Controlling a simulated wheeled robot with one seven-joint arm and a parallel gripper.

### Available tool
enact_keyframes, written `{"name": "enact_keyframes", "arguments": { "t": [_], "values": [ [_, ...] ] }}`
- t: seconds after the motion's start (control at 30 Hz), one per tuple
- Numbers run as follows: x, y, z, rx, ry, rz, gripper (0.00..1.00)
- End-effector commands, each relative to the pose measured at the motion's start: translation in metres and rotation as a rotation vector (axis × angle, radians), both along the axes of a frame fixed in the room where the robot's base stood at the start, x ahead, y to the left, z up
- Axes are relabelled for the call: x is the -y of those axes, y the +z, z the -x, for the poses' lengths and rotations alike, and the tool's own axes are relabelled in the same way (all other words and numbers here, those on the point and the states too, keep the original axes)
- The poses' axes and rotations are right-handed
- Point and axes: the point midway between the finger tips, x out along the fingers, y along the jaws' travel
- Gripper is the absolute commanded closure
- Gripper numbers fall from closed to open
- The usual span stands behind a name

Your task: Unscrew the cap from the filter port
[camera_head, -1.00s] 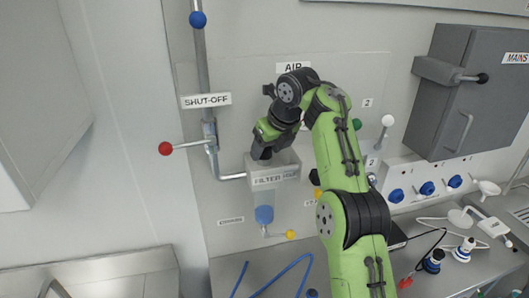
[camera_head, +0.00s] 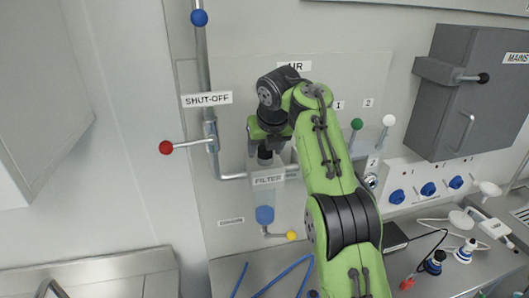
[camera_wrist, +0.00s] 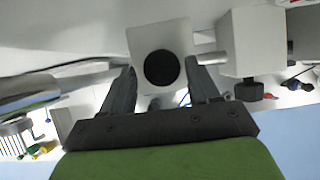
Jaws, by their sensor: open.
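The filter port is a pale block labelled FILTER (camera_head: 268,180) on the wall panel, with a blue bowl (camera_head: 264,215) below it. The round black cap (camera_wrist: 161,68) sits on the block's face in the wrist view. My gripper (camera_wrist: 161,72) is open, with one finger on each side of the cap and gaps to both. In the head view my gripper (camera_head: 265,150) points down just above the block. There I cannot separate the cap clearly from the dark fingers.
A pipe with a red-knobbed shut-off lever (camera_head: 166,148) runs to the left of the filter. A yellow-knobbed lever (camera_head: 291,236) sticks out below it. Green (camera_head: 357,124) and white (camera_head: 389,120) knobbed levers stand to the right. Blue tubing (camera_head: 285,278) lies on the bench below.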

Motion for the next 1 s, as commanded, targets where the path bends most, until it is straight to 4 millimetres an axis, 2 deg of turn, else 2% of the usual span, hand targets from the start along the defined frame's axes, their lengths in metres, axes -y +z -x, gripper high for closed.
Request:
{"name": "enact_keyframes", "arguments": {
  "t": [0.07,0.2,0.43,0.6,0.77,1.0],
  "values": [
    [-0.0006,0.0001,0.0001,-0.001,-0.014,0.001,0.39],
    [-0.0033,0.001,0.0,-0.001,-0.154,0.003,0.39],
    [-0.0025,0.0002,-0.0003,0.0,-0.179,0.0,0.39],
    [-0.0058,0.0005,-0.001,0.002,-0.335,0.002,0.39],
    [-0.0045,0.0002,-0.0009,0.0,-0.35,0.0,0.39],
    [-0.0046,0.0001,-0.0009,0.001,-0.348,0.0,0.74]
  ]
}}
